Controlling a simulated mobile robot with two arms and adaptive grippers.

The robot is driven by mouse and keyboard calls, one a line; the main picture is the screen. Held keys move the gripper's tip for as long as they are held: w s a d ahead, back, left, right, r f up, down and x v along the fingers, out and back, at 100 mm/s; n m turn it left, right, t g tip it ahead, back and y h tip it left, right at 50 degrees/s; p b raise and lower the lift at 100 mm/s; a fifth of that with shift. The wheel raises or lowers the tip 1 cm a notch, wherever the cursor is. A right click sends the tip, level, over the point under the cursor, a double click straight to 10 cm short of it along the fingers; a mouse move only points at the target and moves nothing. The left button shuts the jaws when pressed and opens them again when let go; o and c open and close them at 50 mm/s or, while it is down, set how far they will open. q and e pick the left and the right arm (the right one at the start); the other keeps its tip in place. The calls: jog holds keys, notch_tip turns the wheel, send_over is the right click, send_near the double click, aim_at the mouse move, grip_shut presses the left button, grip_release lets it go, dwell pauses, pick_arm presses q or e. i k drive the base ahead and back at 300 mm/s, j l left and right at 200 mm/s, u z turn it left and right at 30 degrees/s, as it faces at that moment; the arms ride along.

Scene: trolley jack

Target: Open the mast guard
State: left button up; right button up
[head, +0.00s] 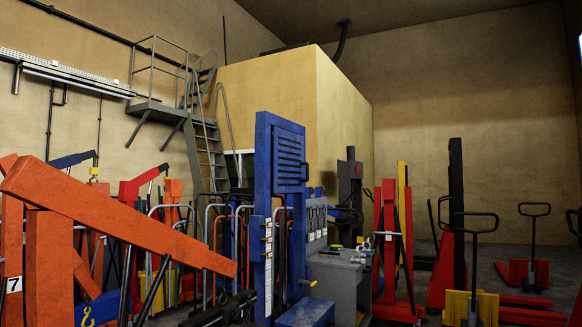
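A tall blue mast (264,190) stands in the middle of the head view. The mast guard (289,160), a blue panel with dark horizontal slots, sits high on it, between the post and the right edge of the frame. A dark handle-like bar (306,172) shows at the guard's right edge. The guard looks flush with the mast frame, though its hinge side is hard to make out. I cannot make out either of my grippers. A dark shape (238,306) low at the mast's left is too unclear to name.
An orange beam (120,215) slants across the left foreground. A grey cabinet (338,285) with small items on top stands right of the mast. Red lifting equipment (388,240) and a yellow-fronted pallet truck (470,306) crowd the right. Some bare floor shows at the far right.

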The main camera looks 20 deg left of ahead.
aim_at(289, 147)
jog(key=i+z, duration=0.1)
jog(key=i, duration=3.05)
jog(key=i+u, duration=0.1)
jog(key=i, duration=0.45)
jog(key=i+l+u, duration=0.1)
jog(key=i, duration=0.4)
jog(key=i+l+u, duration=0.1)
jog(key=i, duration=0.45)
jog(key=i+l+u, duration=0.1)
jog(key=i+l, duration=0.15)
jog(key=i, duration=0.25)
